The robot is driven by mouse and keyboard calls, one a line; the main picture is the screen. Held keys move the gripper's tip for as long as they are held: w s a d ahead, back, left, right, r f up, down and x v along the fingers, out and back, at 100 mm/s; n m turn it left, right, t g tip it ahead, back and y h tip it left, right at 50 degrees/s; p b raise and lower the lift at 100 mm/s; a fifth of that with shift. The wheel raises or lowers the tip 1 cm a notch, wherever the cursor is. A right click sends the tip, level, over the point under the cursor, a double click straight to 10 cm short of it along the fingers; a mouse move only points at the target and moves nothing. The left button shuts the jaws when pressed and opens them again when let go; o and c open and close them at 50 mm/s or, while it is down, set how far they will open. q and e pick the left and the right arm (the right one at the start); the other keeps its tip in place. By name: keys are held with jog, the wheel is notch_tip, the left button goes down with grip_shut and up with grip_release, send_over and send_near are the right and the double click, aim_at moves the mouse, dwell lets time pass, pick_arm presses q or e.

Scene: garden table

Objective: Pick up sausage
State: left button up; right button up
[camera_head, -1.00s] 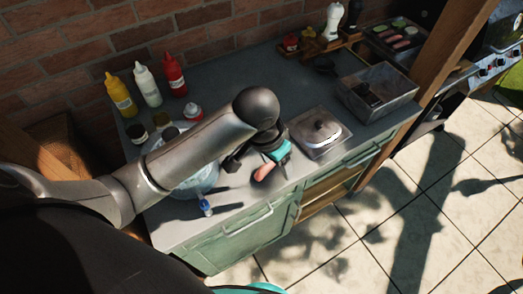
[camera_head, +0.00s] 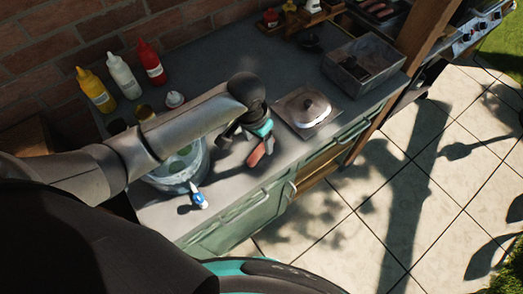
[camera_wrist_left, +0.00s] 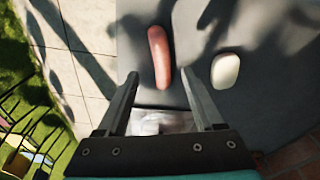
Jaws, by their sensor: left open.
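The sausage (camera_head: 257,154) is pinkish-brown and lies on the grey countertop near its front edge. In the left wrist view the sausage (camera_wrist_left: 158,58) lies lengthwise ahead of and between the two finger lines. My left gripper (camera_head: 260,138) is just above it, with part of the sausage hidden under the gripper in the head view. In the left wrist view my left gripper (camera_wrist_left: 159,74) is open, with nothing held between its fingers. My right gripper is not in view.
A white oval item (camera_wrist_left: 225,70) lies beside the sausage. A bucket (camera_head: 178,168) and a small blue-white bottle (camera_head: 199,196) are to the left. Sauce bottles (camera_head: 125,76) stand at the back. A metal bin (camera_head: 365,65) is further right.

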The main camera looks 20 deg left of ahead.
aim_at(261, 150)
pick_arm(q)
jog(key=shift+w+d+f+b, duration=0.1)
jog(key=shift+w+f+b, duration=0.1)
jog(key=shift+f, duration=1.1)
jog(key=shift+w+d+f+b, duration=0.1)
jog(key=shift+w+f+b, duration=0.05)
jog(key=shift+f, duration=1.1)
grip_shut()
